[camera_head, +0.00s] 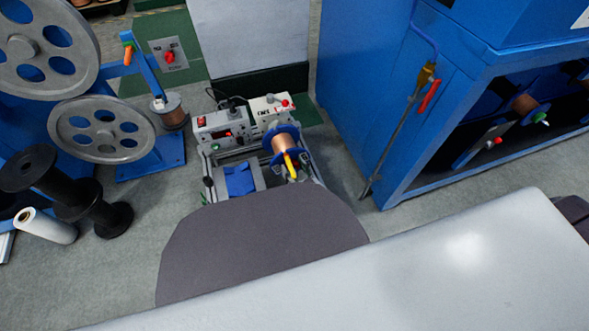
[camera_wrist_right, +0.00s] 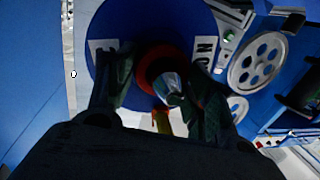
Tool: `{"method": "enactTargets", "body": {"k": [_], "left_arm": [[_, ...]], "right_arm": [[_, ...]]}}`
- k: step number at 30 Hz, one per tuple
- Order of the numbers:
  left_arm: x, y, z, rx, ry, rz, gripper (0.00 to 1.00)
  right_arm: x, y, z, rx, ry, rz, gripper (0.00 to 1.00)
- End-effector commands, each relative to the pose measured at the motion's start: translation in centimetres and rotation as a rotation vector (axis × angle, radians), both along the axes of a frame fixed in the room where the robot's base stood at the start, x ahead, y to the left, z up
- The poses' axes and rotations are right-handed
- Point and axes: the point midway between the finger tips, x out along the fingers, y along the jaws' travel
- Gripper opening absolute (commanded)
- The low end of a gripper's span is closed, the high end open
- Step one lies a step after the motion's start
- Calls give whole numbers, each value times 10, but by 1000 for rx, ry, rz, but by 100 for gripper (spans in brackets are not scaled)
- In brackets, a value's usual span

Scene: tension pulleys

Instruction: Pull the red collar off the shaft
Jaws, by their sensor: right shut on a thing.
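In the right wrist view, the red collar (camera_wrist_right: 149,58) sits around a shaft with a silvery end (camera_wrist_right: 168,86), in front of a large blue disc (camera_wrist_right: 125,22). My right gripper (camera_wrist_right: 158,95) is shut on the red collar, with one dark finger on either side of it. The fingers and the dark gripper body hide part of the collar's sides and the lower disc. The right gripper does not show in the head view, and I cannot pick out this collar there. My left gripper is in neither view.
In the head view, a small machine with a copper spool (camera_head: 283,143) stands in the middle. A blue cabinet (camera_head: 362,85) with shelved spools stands at right. Large grey pulleys (camera_head: 102,129) and black spools (camera_head: 75,195) stand at left. Bare floor (camera_head: 150,200) lies between.

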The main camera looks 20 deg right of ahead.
Motion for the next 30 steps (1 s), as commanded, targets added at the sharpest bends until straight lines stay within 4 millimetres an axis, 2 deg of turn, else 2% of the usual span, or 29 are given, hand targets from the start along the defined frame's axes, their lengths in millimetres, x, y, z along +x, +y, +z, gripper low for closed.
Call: {"method": "enactTargets", "body": {"k": [17, 30], "left_arm": [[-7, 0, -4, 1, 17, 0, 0], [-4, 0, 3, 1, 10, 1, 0]], "right_arm": [[-5, 0, 0, 0, 1, 0, 29], [-10, 0, 0, 0, 0, 0, 29]]}}
